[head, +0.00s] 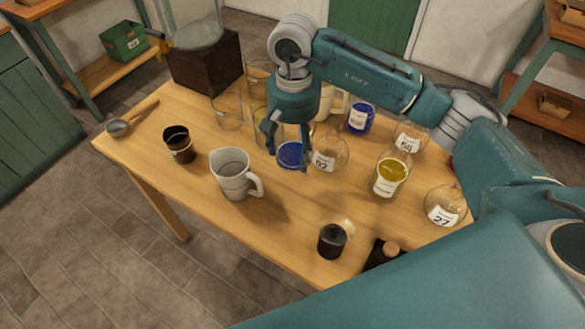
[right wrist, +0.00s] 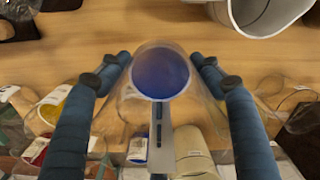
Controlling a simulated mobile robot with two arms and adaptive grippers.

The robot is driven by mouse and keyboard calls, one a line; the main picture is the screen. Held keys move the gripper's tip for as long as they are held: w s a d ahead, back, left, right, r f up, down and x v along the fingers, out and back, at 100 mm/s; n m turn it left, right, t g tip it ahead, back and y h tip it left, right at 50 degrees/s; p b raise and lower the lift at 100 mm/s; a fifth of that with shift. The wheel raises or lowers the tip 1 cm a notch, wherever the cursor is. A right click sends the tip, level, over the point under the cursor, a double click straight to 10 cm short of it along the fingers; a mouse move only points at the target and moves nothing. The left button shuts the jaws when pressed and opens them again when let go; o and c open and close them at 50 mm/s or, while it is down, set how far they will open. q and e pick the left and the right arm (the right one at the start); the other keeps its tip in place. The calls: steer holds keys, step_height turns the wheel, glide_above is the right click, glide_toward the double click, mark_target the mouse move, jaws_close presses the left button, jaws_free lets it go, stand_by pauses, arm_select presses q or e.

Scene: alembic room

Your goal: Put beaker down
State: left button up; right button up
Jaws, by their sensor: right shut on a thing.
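A clear glass beaker with blue content (head: 291,155) is between the fingers of my right gripper (head: 286,148), above the middle of the wooden table (head: 195,105). In the right wrist view the blue content (right wrist: 160,75) shows as a disc between the two fingers of the right gripper (right wrist: 160,66), which is shut on the beaker. The beaker looks upright. Whether its base touches the table is hard to tell. My left gripper is not in view.
A white jug (head: 230,176) stands to the left, with a dark cup (head: 179,145) beyond it. Labelled flask 92 (head: 329,155), a yellow-filled glass (head: 390,176) and a blue jar (head: 361,118) stand close on the right. A black jar (head: 331,240) is at the front. Bare wood lies between the jug and black jar.

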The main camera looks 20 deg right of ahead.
step_height(320, 180, down, 10)
steer(key=shift+f+p, duration=0.15)
steer(key=shift+p, duration=0.8)
steer(key=shift+f+b, duration=0.3)
steer(key=o, duration=1.3)
steer(key=shift+o, duration=0.2)
steer(key=shift+r, duration=0.1)
